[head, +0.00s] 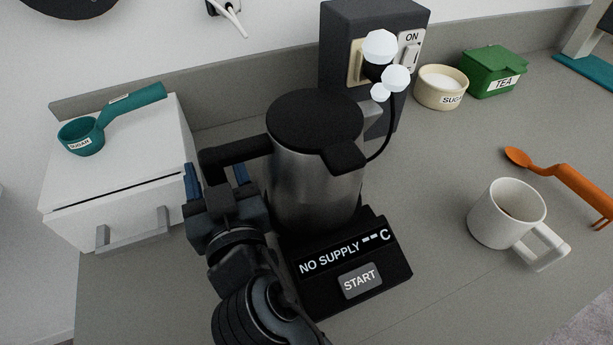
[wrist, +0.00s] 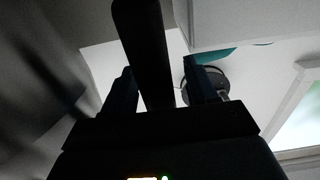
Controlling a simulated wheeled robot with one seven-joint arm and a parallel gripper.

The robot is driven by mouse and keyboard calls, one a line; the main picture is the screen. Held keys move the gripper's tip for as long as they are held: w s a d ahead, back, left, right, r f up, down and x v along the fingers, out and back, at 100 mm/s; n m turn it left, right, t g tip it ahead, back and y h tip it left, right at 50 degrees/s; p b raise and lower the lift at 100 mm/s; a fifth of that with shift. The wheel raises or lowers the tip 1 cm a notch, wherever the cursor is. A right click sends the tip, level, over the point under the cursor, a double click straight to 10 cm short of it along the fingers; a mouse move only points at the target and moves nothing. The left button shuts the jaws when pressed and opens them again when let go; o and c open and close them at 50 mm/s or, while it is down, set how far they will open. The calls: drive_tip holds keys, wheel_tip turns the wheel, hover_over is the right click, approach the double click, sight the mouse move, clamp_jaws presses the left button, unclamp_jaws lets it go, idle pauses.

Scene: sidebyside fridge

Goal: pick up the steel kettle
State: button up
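The steel kettle (head: 315,185) has a brushed metal body, a black lid and a black handle (head: 236,151). It stands upright on a black base (head: 350,262) whose display reads "NO SUPPLY --C". My gripper (head: 216,178) is at the kettle's left side, with its blue fingers on either side of the downward part of the handle. In the wrist view, the dark handle (wrist: 146,50) runs up between the fingers of my gripper (wrist: 163,75). A gap shows between the handle and the right finger; contact at the left finger is unclear.
A white drawer box (head: 125,170) with a teal sugar scoop (head: 85,136) on top stands left. A dark socket box (head: 345,40) stands behind the kettle. A white mug (head: 500,215), orange spoon (head: 570,180), sugar pot (head: 440,88) and green tea box (head: 494,70) are right.

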sight(214, 168)
clamp_jaws()
drive_tip(key=shift+r, duration=0.6)
drive_tip(key=r, duration=0.3)
drive_tip(key=shift+s+d+r, duration=0.15)
drive_tip(key=shift+d+r, duration=0.1)
drive_tip(key=s+d+r, duration=0.6)
drive_tip(key=d, duration=0.2)
drive_tip(key=shift+s+d+r+b, duration=0.3)
drive_tip(key=shift+s+d+b, duration=0.05)
drive_tip(key=shift+s+d, duration=0.05)
